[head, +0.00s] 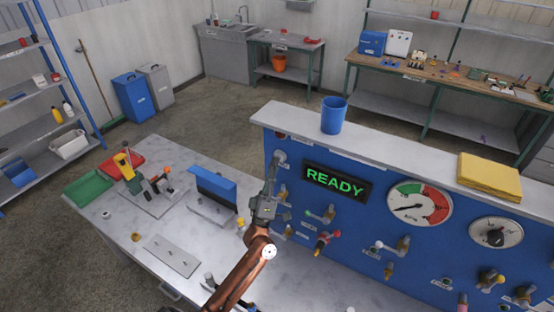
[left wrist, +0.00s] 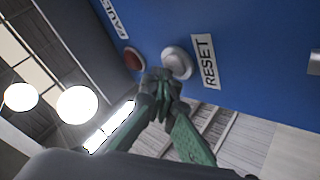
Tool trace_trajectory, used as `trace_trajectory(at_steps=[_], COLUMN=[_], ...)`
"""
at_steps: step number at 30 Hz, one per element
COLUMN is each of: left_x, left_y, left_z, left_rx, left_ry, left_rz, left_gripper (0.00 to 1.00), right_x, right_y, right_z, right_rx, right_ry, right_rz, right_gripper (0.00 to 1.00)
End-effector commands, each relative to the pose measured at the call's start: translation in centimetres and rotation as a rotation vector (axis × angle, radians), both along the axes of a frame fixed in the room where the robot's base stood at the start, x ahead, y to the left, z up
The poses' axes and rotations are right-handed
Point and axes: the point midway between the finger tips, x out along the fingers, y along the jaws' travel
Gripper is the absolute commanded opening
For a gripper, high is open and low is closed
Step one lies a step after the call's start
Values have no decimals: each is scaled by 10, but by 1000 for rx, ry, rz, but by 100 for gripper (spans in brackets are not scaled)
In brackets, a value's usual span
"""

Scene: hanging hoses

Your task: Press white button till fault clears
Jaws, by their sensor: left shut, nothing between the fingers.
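The white button (head: 280,156) is on the upper left of the blue panel. In the left wrist view the white button (left wrist: 178,62) sits beside a RESET label (left wrist: 206,62). A dull red round lamp (left wrist: 133,59) is next to it by a FAULT label (left wrist: 115,17). My left gripper (head: 273,163) is shut and empty, its tips pointing up at the button. In the left wrist view its fingertips (left wrist: 161,76) overlap the button's edge; I cannot tell whether they touch it. The panel display (head: 337,182) reads READY in green. My right gripper is not in view.
A blue cup (head: 333,115) and a yellow stack (head: 490,177) stand on the panel's top ledge. Gauges (head: 420,204), valves and fittings fill the panel's right side.

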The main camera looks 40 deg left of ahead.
Motion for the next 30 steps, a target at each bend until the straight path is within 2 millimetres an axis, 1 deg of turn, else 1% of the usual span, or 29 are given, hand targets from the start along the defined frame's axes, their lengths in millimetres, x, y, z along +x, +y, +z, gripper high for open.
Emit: trace_trajectory(at_steps=[5, 14, 25, 30], left_x=[-3, -17, -20, -34], left_y=[-1, -2, -2, -4], left_z=[-1, -1, -1, -1], left_rx=[0, 0, -1, -1], left_ry=[2, 1, 1, 2], left_rz=[-1, 0, 0, 0], left_gripper=[0, 0, 0, 0], right_x=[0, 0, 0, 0], right_y=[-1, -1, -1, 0], right_z=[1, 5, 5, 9], right_rx=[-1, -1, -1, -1], right_ry=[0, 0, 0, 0], right_rz=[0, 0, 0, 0], right_gripper=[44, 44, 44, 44])
